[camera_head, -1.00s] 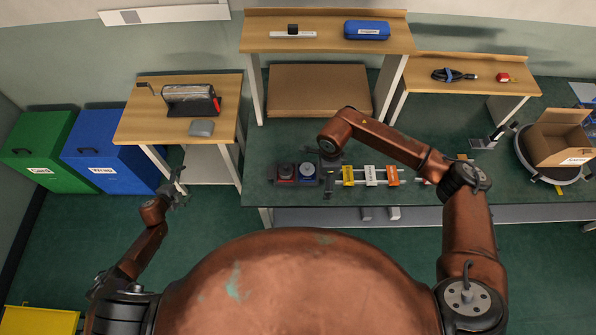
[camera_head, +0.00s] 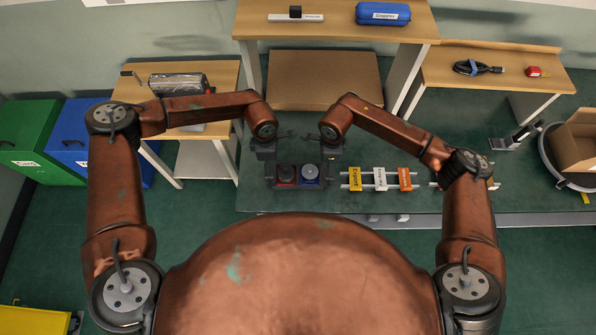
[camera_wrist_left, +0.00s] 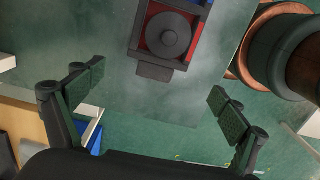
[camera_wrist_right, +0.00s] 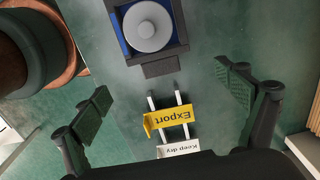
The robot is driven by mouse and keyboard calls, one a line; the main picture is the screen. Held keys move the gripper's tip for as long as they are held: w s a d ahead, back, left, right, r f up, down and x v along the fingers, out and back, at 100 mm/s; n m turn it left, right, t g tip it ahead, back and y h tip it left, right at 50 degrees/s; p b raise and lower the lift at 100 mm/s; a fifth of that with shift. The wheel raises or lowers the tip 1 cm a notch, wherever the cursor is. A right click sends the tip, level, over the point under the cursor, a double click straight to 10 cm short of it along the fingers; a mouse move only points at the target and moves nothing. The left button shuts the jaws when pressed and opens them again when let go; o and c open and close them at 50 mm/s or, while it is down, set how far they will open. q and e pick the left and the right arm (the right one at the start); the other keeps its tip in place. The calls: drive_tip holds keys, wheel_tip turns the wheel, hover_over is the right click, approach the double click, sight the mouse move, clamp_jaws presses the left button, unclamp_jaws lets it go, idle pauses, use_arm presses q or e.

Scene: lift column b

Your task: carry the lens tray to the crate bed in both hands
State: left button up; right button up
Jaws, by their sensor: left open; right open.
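The lens tray (camera_head: 298,174) is a small dark tray near the bench's front edge. It has a red compartment with a dark round lens on the left and a blue one with a grey lens on the right. My left gripper (camera_head: 268,163) is open at its left end, and my right gripper (camera_head: 331,163) is open at its right end. In the left wrist view the tray's dark end tab (camera_wrist_left: 154,72) lies beyond the open fingers (camera_wrist_left: 153,92). The right wrist view shows the other tab (camera_wrist_right: 166,68) similarly beyond open fingers (camera_wrist_right: 165,95). I cannot tell which thing is the crate bed.
Rails with yellow (camera_head: 355,179), white (camera_head: 380,179) and orange (camera_head: 405,179) tags lie right of the tray. A raised shelf (camera_head: 335,28) is behind. The green bench top (camera_head: 450,135) has clear room.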

use_arm(q)
drive_tip(key=shift+w+a+r, duration=0.1)
drive_tip(key=shift+a, duration=0.15)
use_arm(e)
drive_tip(key=shift+d, duration=0.1)
use_arm(q)
drive_tip(key=shift+d, duration=0.1)
use_arm(e)
drive_tip(key=shift+f, duration=0.1)
use_arm(q)
drive_tip(key=shift+f, duration=3.9)
use_arm(e)
drive_tip(key=shift+f, duration=3.75)
use_arm(q)
drive_tip(key=shift+c, duration=0.3)
use_arm(e)
drive_tip(key=shift+c, duration=0.3)
use_arm(q)
drive_tip(key=c, duration=1.2)
use_arm(e)
drive_tip(key=c, duration=1.2)
use_arm(q)
drive_tip(key=shift+o, duration=0.2)
use_arm(e)
drive_tip(key=shift+o, duration=0.2)
